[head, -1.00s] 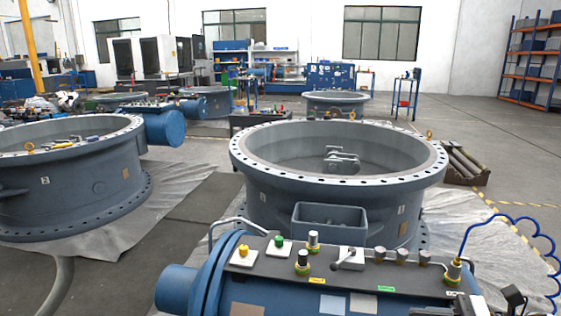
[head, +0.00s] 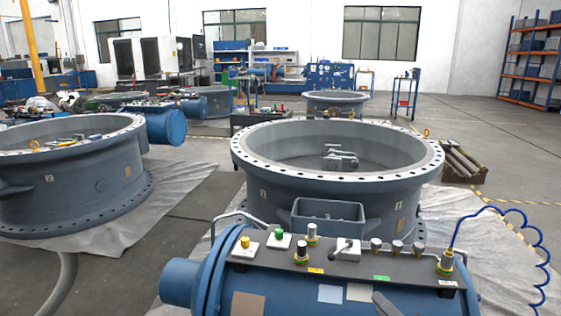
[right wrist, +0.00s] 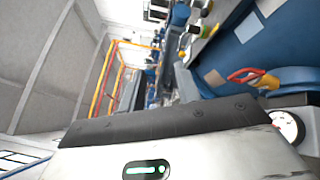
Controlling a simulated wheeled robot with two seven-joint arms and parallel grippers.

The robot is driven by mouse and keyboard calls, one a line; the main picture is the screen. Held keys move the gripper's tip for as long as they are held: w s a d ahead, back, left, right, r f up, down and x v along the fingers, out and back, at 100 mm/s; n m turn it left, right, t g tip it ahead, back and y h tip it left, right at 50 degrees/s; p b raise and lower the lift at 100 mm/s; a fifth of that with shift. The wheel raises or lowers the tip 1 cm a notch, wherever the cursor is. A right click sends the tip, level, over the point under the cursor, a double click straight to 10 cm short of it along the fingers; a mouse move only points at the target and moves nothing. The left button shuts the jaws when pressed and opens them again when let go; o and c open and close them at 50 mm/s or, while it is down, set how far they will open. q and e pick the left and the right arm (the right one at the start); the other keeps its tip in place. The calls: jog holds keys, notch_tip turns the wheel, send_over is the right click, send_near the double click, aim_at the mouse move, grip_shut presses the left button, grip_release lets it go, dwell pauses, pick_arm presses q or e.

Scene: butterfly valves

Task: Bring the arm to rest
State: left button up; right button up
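A blue valve actuator (head: 285,285) lies across the front of the head view, with a dark control panel (head: 340,262) on top. The panel carries a yellow button (head: 245,242), a green button (head: 279,235), a small lever switch (head: 345,246) and several knobs. Of my right gripper, only a grey tip (head: 385,304) seems to show at the bottom edge, in front of the actuator. In the right wrist view my gripper's pale housing with a green light fills the bottom; its fingers cannot be made out. My left gripper is out of view.
A large flanged valve ring (head: 335,150) stands behind the actuator, and another (head: 70,180) stands at left. The right wrist view shows a red handle (right wrist: 250,75) and a round gauge (right wrist: 287,125) close by. Open floor (head: 500,155) lies at right.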

jog(key=s+f+m+g+h, duration=0.45)
jog(key=s+m+g, duration=0.25)
jog(key=s+m, duration=0.55)
jog(key=s+f+m+g+h, duration=0.4)
jog(key=s+f+m+g, duration=0.15)
jog(key=s+m, duration=0.75)
pick_arm(q)
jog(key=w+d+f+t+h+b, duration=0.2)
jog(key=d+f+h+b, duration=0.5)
jog(key=b, duration=1.5)
pick_arm(e)
jog(key=w+a+f+t+y, duration=0.8)
jog(key=w+a+t+y, duration=0.1)
jog(key=a, duration=0.4)
pick_arm(q)
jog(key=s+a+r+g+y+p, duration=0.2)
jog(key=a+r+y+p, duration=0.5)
jog(key=p, duration=2.1)
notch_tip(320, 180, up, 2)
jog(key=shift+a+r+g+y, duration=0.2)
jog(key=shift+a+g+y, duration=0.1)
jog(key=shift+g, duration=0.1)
pick_arm(e)
jog(key=s+d+r+g+h, duration=0.2)
jog(key=d+r+h, duration=0.3)
jog(key=r, duration=0.6)
jog(key=shift+d+g, duration=0.35)
jog(key=shift+d, duration=0.75)
